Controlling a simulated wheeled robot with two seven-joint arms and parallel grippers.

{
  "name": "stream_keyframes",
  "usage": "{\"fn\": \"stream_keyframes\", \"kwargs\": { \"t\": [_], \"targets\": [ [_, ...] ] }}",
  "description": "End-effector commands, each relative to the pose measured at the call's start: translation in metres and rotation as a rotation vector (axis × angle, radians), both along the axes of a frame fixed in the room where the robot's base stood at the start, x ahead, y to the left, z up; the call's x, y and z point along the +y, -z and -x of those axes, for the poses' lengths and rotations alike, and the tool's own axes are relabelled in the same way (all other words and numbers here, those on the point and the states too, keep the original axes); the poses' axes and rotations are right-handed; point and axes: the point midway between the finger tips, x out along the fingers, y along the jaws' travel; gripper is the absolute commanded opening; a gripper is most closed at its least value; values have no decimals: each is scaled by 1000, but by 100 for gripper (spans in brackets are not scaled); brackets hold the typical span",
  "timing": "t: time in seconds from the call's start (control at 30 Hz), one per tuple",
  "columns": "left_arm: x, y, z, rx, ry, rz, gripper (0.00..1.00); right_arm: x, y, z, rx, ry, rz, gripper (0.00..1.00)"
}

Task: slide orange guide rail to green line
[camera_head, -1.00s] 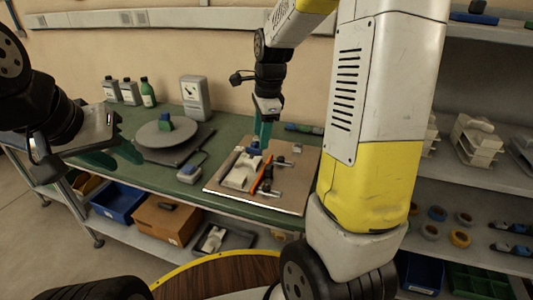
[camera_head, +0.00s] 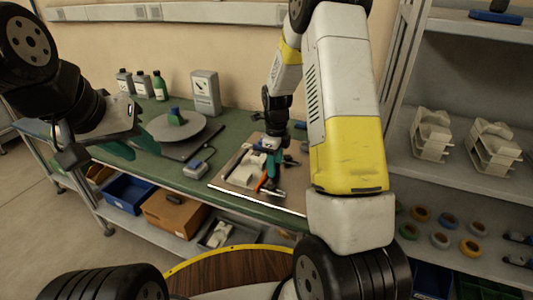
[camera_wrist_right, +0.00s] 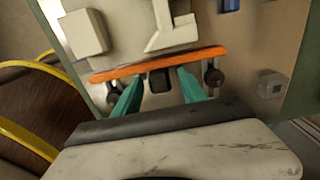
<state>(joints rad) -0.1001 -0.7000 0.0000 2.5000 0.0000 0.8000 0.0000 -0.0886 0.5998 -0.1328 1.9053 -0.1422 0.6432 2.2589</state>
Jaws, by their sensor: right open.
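The orange guide rail (camera_wrist_right: 120,70) lies across the board in the right wrist view, with a dark knob near each end and a black block (camera_wrist_right: 160,81) at its middle. In the head view a small part of the rail (camera_head: 262,183) shows beside my right gripper (camera_head: 272,182). My right gripper (camera_wrist_right: 161,78) is open, its teal fingertips on either side of the black block, close to the rail; contact cannot be told. My left gripper (camera_head: 128,146) is open and empty, left of the turntable. I cannot make out a green line.
The board (camera_head: 228,179) sits at the front edge of the green bench (camera_head: 178,178). A pale bracket (camera_wrist_right: 172,36) and a white block (camera_wrist_right: 84,33) lie beyond the rail. A turntable (camera_head: 160,130) and a meter box (camera_head: 205,92) stand left. Shelves with pale parts are at right.

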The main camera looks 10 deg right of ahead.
Motion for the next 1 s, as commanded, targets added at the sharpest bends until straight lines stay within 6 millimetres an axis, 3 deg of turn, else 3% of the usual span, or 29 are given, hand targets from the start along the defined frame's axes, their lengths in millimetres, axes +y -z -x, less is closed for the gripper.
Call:
{"fn": "stream_keyframes", "kwargs": {
  "t": [0.3,0.57,1.0],
  "targets": [
    [0,0,0,0,0,0,36,0,4,0,-1,-1,0,49],
    [0,0,0,0,0,0,36,0,4,0,-1,-1,0,0],
    [0,0,0,0,0,0,36,0,4,0,-1,-1,0,0]
  ]
}}
